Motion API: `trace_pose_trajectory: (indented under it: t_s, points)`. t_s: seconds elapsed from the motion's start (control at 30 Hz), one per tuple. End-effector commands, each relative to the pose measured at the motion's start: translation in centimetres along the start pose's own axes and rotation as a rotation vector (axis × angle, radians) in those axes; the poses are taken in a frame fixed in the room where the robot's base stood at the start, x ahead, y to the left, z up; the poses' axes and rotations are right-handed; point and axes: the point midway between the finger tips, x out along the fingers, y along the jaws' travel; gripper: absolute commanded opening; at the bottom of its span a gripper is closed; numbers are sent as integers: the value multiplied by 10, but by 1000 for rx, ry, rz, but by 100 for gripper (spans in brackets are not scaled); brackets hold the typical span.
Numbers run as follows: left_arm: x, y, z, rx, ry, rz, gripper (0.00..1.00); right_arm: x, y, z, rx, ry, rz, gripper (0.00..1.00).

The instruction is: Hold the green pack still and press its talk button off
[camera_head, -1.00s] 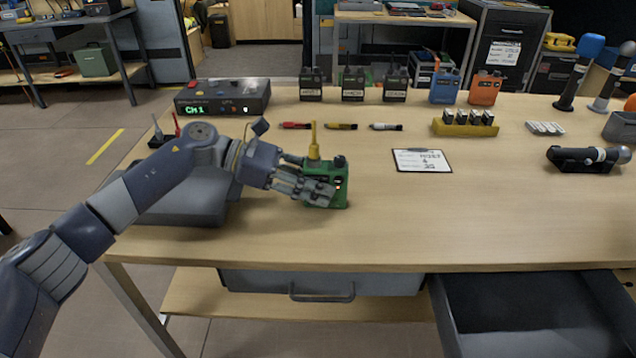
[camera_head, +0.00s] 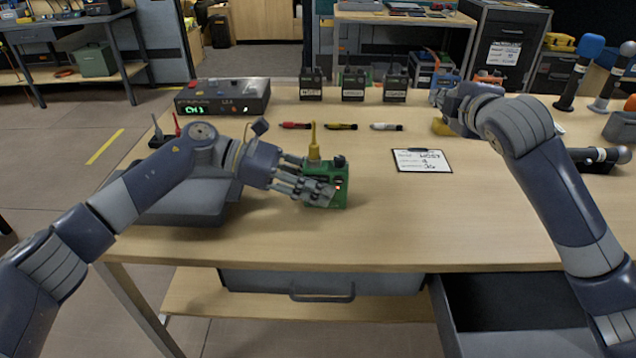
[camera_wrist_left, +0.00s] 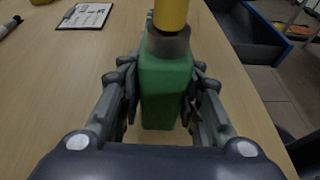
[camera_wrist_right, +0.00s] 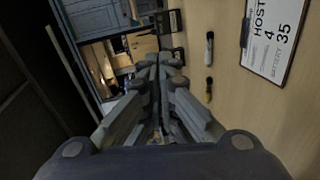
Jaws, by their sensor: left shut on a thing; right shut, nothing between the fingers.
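The green pack (camera_head: 325,197) stands upright on the bench at the centre, with a yellow antenna (camera_head: 314,143) and a dark knob on top. A small red light shows on its front. My left gripper (camera_head: 322,192) is shut on the pack from the left. The left wrist view shows the fingers on both sides of the green pack (camera_wrist_left: 166,88). I cannot make out the talk button. My right gripper (camera_head: 448,108) is shut and empty, raised over the bench's right side, well apart from the pack. In the right wrist view its fingers (camera_wrist_right: 152,75) are together.
A clipboard (camera_head: 422,160) lies right of the pack. Several marker pens (camera_head: 340,126) lie behind it. Several dark packs (camera_head: 353,84) and a channel receiver (camera_head: 222,96) stand at the back. A drawer (camera_head: 530,310) is open at the front right. The bench between pack and clipboard is clear.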

Motion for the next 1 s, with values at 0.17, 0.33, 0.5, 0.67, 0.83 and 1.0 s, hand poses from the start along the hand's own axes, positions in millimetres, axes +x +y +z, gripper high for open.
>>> trace_pose_trajectory:
  t_s: [0.17,0.33,0.5,0.67,0.83,1.0]
  points:
    - [0,0,-1,0,1,1,5,-32,-26,-83,-41,111,-85,0]
    - [0,0,-1,0,1,1,5,-73,-62,-147,-107,194,-180,0]
    - [0,0,-1,0,1,1,5,-124,-108,-196,-209,258,-277,0]
    - [0,0,-1,0,1,1,5,-171,-150,-218,-322,286,-355,0]
    - [0,0,-1,0,1,0,5,-203,-179,-221,-416,289,-404,0]
    - [0,0,-1,0,1,0,5,-212,-189,-218,-452,283,-423,0]
